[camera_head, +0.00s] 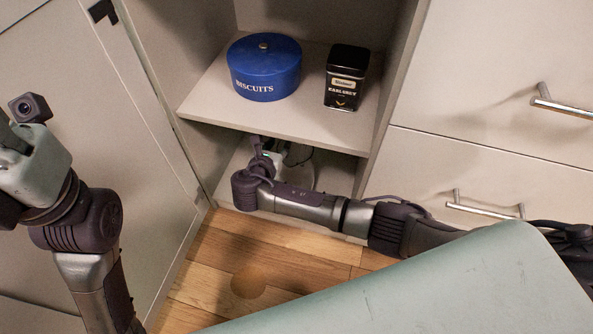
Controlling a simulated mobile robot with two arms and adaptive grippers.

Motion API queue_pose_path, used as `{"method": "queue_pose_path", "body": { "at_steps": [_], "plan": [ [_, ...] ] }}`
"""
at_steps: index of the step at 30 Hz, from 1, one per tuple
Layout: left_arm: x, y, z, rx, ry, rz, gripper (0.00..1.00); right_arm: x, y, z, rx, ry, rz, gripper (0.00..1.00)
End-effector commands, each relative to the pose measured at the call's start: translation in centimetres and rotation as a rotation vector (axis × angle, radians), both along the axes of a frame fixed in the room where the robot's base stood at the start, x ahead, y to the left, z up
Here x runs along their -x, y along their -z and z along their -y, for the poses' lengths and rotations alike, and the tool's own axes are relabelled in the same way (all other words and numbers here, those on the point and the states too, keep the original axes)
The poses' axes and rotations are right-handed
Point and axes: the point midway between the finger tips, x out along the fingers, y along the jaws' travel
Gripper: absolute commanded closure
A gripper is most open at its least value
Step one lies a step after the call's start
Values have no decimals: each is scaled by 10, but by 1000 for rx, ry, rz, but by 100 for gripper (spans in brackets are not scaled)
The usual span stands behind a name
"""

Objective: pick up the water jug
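I cannot make out a water jug for certain. My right arm reaches from the right into the lower compartment of the open cabinet. My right gripper (284,155) is inside, under the shelf. Its pale housing and dark parts show only partly behind my wrist. Its fingertips are hidden, so I cannot see whether it is open or holds anything. My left gripper (8,145) is at the left picture edge, outside the cabinet, and mostly cut off. Its fingers do not show.
On the shelf (290,119) above my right gripper stand a blue biscuit tin (264,68) and a black tea tin (345,78). An open cabinet door (135,130) stands at left. Closed drawers with a bar handle (560,106) are at right. Bare wooden floor (235,255) lies in front.

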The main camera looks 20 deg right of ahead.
Motion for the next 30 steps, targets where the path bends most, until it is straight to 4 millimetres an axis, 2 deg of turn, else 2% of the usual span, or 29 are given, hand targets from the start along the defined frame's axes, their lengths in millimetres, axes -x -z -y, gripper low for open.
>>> {"method": "queue_pose_path", "body": {
  "at_steps": [1,5,6,24,30],
  "plan": [
    [0,0,0,0,0,0,63,0,0,0,0,0,0,76],
    [0,0,0,0,0,0,63,0,0,0,0,0,0,98],
    [0,0,0,0,0,0,63,0,0,0,0,0,0,100],
    [0,-1,0,0,1,1,63,-1,-3,-1,0,-1,5,100],
    [1,-4,0,3,1,-1,63,-1,-9,-1,0,-1,5,100]
  ]
}}
